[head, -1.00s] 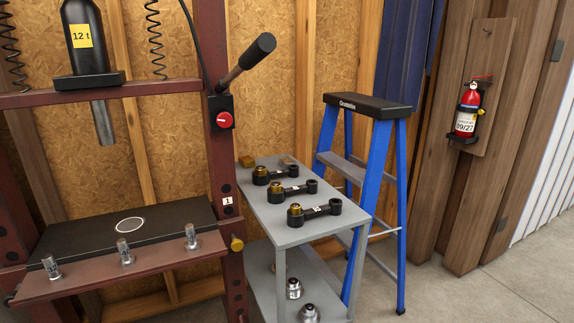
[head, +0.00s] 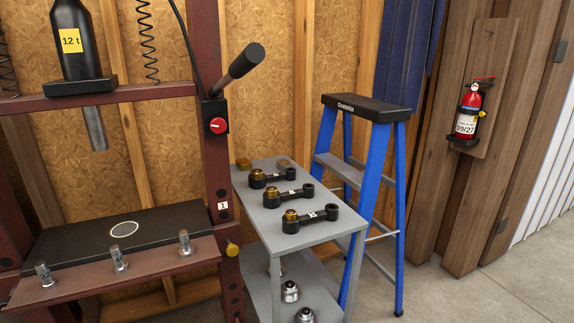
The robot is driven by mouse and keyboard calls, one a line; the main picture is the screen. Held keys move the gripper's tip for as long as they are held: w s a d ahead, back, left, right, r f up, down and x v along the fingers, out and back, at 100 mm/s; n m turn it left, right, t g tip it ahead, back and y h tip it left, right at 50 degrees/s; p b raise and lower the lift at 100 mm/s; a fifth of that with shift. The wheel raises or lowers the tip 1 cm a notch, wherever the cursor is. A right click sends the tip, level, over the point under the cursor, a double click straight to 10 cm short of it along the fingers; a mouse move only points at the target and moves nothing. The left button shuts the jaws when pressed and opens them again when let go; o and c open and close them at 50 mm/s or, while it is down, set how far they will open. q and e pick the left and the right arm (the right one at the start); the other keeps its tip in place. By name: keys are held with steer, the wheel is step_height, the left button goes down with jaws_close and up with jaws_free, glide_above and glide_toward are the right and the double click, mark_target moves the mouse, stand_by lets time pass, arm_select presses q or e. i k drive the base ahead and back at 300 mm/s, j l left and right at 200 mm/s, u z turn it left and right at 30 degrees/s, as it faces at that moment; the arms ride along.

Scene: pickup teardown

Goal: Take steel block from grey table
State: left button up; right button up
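The grey table (head: 336,233) is a two-level stand in the middle of the head view. Neither of my grippers is in view.
A dark red press (head: 212,150) with a black plate (head: 80,240) stands close on the table's left. A blue stepladder (head: 378,170) stands close on its right. Round metal parts (head: 290,291) sit on the lower shelf. Floor (head: 480,290) is clear at the front right.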

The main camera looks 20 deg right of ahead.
mark_target(282, 164)
steer(key=i+l, duration=0.15)
steer(key=l, duration=0.25)
steer(key=i+l, duration=0.1)
steer(key=l, duration=0.25)
steer(key=i+l, duration=0.15)
steer(key=l, duration=0.25)
steer(key=i+l+u, duration=0.1)
steer(key=l, duration=0.25)
steer(key=i+l, duration=0.1)
steer(key=l, duration=0.3)
